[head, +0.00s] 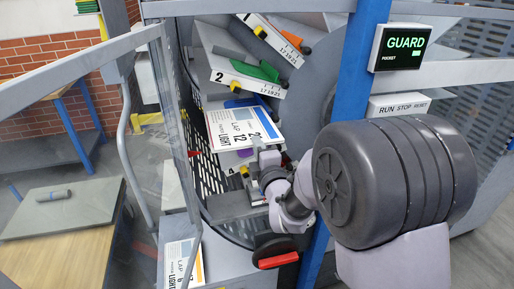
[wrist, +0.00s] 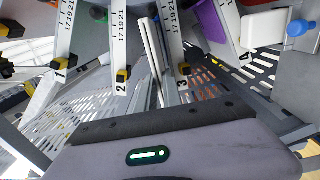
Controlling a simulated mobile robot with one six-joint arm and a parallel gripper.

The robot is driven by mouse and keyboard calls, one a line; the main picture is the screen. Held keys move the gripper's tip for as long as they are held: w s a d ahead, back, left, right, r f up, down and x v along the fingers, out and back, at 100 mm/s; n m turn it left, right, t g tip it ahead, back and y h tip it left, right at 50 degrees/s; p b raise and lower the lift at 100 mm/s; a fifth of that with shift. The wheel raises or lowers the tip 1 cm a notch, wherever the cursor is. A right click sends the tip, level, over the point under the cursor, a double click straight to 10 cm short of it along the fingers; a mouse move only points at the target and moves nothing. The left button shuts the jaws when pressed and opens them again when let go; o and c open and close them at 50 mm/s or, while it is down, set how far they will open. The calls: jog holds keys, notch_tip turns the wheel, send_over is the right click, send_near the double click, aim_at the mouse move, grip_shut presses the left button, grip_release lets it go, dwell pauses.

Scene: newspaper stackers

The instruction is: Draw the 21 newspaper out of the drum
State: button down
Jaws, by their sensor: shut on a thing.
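A white newspaper (head: 222,132) printed "LAP 12 LIGHT" juts out of the drum (head: 215,178) in the head view. A large number on its right side starts with 2, but its last digit is unclear. My gripper (head: 262,152) is at the newspaper's near right edge, shut on it. In the wrist view, thin pale edges (wrist: 153,45) stand upright between the dividers marked 2 (wrist: 124,60) and 3 (wrist: 174,40), in line with my gripper. The finger contact is too small to make out. The newspaper's inner end is hidden in the pocket.
The divider marked 2 (head: 250,82) hangs just above the newspaper. A blue post (head: 353,75) stands beside my arm. A sign reads "GUARD" (head: 405,44). Another newspaper (head: 180,262) lies low in front.

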jog(key=b+v, duration=1.3)
jog(key=v, duration=0.3)
jog(key=shift+s, duration=0.3)
jog(key=shift+d, duration=0.15)
